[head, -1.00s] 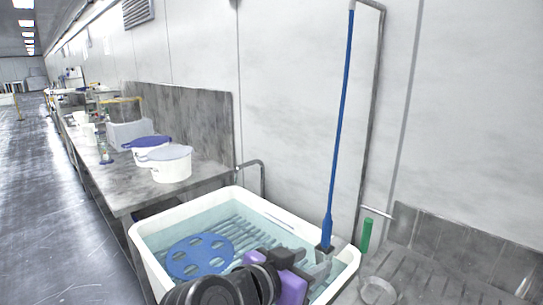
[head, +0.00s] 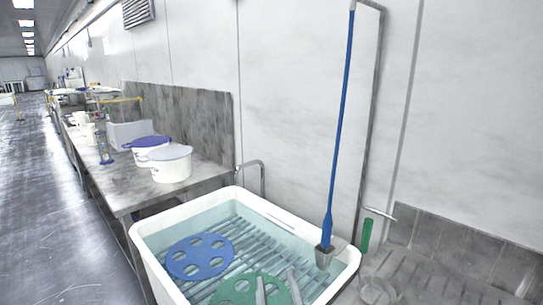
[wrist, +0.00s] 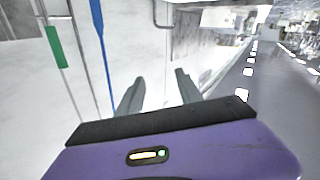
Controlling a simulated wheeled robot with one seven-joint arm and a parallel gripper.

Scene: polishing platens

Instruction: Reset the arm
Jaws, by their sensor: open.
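My gripper (wrist: 157,88) is open, with its two grey fingers apart and nothing between them in the wrist view. In the head view the tips of my gripper (head: 277,286) rise from the bottom edge, in front of the green disc. The rest of my arm is out of the head view. A blue disc with holes (head: 199,244) lies in the white tub (head: 142,252) at the left. A green disc with holes (head: 236,293) lies nearer the front of the tub, partly cut off by the frame and partly behind my fingers.
A blue pole (head: 340,120) stands upright at the tub's right side. A green handle (head: 366,235) is beside it. White buckets (head: 168,168) stand on the metal bench (head: 130,196). A ribbed metal drainboard (head: 450,265) is at right. The aisle floor (head: 50,210) is clear.

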